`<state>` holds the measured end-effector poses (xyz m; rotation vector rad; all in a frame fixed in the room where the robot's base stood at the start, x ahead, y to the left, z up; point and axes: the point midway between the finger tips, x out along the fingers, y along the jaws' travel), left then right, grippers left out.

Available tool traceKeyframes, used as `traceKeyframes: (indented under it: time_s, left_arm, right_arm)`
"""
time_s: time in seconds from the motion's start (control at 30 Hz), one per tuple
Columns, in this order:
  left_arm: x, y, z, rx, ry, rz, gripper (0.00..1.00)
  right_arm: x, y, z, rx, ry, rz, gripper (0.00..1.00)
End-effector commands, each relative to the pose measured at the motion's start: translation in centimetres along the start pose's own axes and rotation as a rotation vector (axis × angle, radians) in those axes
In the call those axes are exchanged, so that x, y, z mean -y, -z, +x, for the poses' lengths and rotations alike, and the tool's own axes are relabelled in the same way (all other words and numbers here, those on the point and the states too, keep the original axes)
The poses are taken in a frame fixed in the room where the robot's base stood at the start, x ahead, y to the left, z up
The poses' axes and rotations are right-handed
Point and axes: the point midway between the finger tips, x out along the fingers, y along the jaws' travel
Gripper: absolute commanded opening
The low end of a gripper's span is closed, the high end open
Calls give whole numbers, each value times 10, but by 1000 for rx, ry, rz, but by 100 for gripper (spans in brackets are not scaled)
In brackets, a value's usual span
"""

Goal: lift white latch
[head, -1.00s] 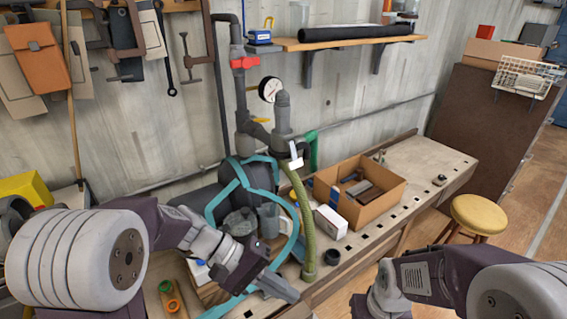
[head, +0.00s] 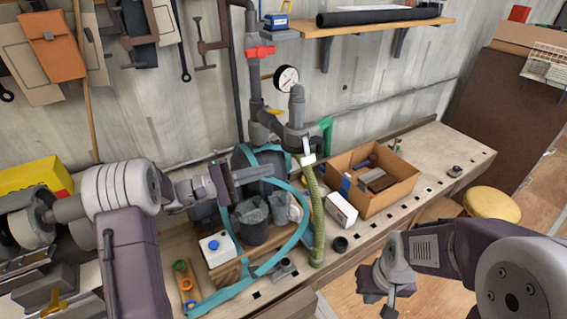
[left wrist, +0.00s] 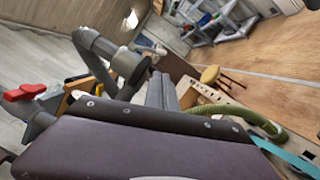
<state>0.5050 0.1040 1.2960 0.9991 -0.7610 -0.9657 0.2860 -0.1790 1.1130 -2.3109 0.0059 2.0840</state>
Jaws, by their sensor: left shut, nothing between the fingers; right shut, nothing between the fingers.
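The small white latch (head: 308,159) sits on the grey pipe fitting, at the top of the green hose (head: 316,215), in the head view. My left gripper (head: 268,172) is shut and empty. In the picture it lies just left of the latch, pointing right, with a visible gap between them. In the left wrist view its closed fingers (left wrist: 161,92) point toward the grey pipe and the hose; I cannot clearly make out the latch there. My right gripper (head: 389,300) is shut and empty at the lower right, over the floor in front of the bench.
A grey pipe with a red valve handle (head: 259,52) and a gauge (head: 286,79) rises behind. A teal band (head: 297,232) loops around dark pots. An open cardboard box (head: 390,198) and a white box (head: 341,209) stand right of the hose. A yellow stool (head: 491,203) is farther right.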

Motion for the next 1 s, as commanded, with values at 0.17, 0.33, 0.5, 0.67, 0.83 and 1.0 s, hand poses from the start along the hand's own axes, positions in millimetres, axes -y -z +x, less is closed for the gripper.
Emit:
traceKeyframes:
  time_s: [0.17,0.33,0.5,0.67,0.83,1.0]
  left_arm:
    - [-5,-4,36,6,2,-3,0]
    - [-4,-4,68,5,2,-3,0]
    - [-2,-2,87,3,1,0,0]
    - [0,-1,92,1,0,-1,0]
    - [0,-1,92,1,0,0,0]
    - [0,-1,91,1,-1,-5,0]
  right_arm:
    - [0,2,-22,0,0,0,0]
    - [1,4,-36,0,0,0,0]
    - [1,5,-44,0,0,0,0]
    - [1,5,-44,0,0,0,0]
    - [1,5,-44,0,0,0,0]
    - [1,5,-43,0,0,0,0]
